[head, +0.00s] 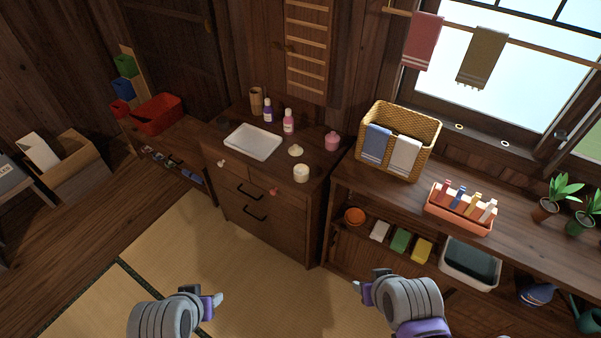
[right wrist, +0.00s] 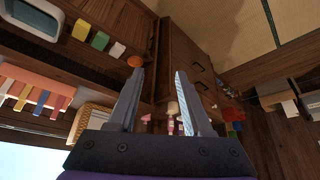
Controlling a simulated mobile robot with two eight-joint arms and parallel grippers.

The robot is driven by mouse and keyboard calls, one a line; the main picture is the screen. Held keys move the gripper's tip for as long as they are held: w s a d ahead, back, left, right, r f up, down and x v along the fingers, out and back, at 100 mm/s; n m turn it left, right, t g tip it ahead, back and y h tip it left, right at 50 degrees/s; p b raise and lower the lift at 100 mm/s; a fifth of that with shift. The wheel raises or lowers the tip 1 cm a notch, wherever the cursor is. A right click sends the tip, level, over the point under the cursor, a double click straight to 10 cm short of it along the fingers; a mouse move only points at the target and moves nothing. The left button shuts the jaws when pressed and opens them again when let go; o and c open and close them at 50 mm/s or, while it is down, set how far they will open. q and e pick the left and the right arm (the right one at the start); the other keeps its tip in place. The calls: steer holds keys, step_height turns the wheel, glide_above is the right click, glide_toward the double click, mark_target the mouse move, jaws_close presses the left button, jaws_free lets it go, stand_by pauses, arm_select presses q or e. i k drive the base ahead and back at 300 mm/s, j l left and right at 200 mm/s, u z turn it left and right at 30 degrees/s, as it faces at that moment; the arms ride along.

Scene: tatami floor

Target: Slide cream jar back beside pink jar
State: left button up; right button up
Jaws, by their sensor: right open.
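The cream jar (head: 301,173) stands upright near the front right of the dark wooden cabinet top (head: 262,178). The pink jar (head: 332,141) stands behind it and to its right, with a gap between them. My right gripper (head: 358,288) is low in front of the furniture, well away from both jars. In the right wrist view its two fingers (right wrist: 156,85) are apart with nothing held. My left gripper (head: 219,300) is low over the tatami, far from the jars; its finger gap does not show clearly.
A small cream-coloured item (head: 295,151) lies behind the cream jar. A white tray (head: 253,142), a pink bottle (head: 288,121) and a purple bottle (head: 268,109) share the cabinet top. A wicker basket (head: 412,119) with towels stands on the right shelf. The tatami in front is clear.

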mark_target(300, 172)
steer(key=i+l+u, duration=0.15)
steer(key=i+u, duration=0.35)
steer(key=i+l+u, duration=0.35)
steer(key=u, duration=0.15)
steer(key=i+l, duration=0.05)
steer(key=i, duration=0.05)
